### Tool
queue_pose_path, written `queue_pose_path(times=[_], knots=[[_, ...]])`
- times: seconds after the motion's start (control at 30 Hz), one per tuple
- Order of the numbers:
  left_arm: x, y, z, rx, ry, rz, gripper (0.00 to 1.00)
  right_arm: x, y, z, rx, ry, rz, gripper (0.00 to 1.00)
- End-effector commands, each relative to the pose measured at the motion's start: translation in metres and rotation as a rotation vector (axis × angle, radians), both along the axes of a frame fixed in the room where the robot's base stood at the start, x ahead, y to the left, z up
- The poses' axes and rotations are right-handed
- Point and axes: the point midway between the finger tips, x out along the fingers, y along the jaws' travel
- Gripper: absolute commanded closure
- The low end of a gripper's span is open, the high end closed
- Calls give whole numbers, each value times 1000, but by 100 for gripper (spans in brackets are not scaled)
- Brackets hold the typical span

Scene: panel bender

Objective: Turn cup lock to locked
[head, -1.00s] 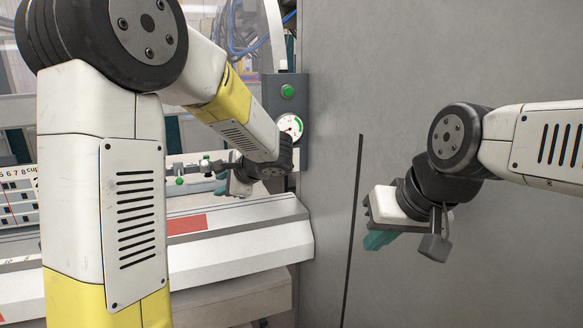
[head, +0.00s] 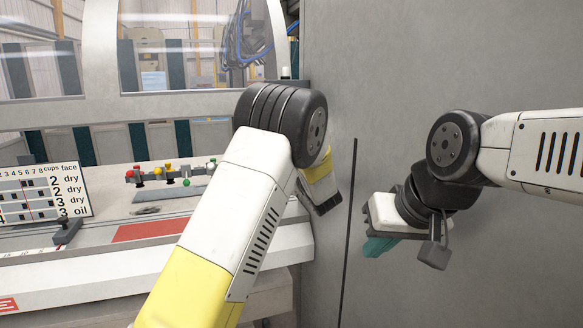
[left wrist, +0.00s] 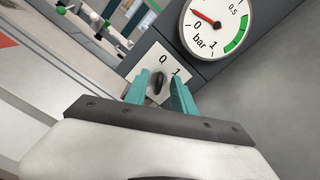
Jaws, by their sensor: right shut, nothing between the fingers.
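A black rotary knob (left wrist: 158,83) sits on a pale plate marked 0 and 1 in the left wrist view. Its upper end appears to point nearer the 0. No cup lock label is legible on it. My left gripper (left wrist: 162,86) is open, with its teal fingers on either side of the knob; I cannot tell whether they touch it. In the head view my left arm hides the knob and this gripper. My right gripper (head: 378,246) is shut and empty in front of the grey panel.
A gauge (left wrist: 214,25) marked bar, with a red needle, is mounted close by the knob. A grey cabinet panel (head: 450,60) with a dark vertical slot fills the right. A bar of coloured knobs (head: 170,172) and a number board (head: 45,193) stand on the bench at left.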

Motion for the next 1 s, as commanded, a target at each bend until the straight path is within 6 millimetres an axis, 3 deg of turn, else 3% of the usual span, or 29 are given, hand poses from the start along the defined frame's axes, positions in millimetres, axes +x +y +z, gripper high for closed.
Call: queue_pose_path(times=[0.13, 0.4, 0.57, 1.0], knots=[[11, 4, 0, 0, 0, 0, 69, 0, 0, 0, 0, 0, 0, 100], [12, 4, 0, 0, 0, 0, 69, 0, 0, 0, 0, 0, 0, 100], [12, 4, 0, 0, 0, 0, 99, 0, 0, 0, 0, 0, 0, 100], [12, 4, 0, 28, 9, 0, 100, 0, 0, 0, 0, 0, 0, 100]])
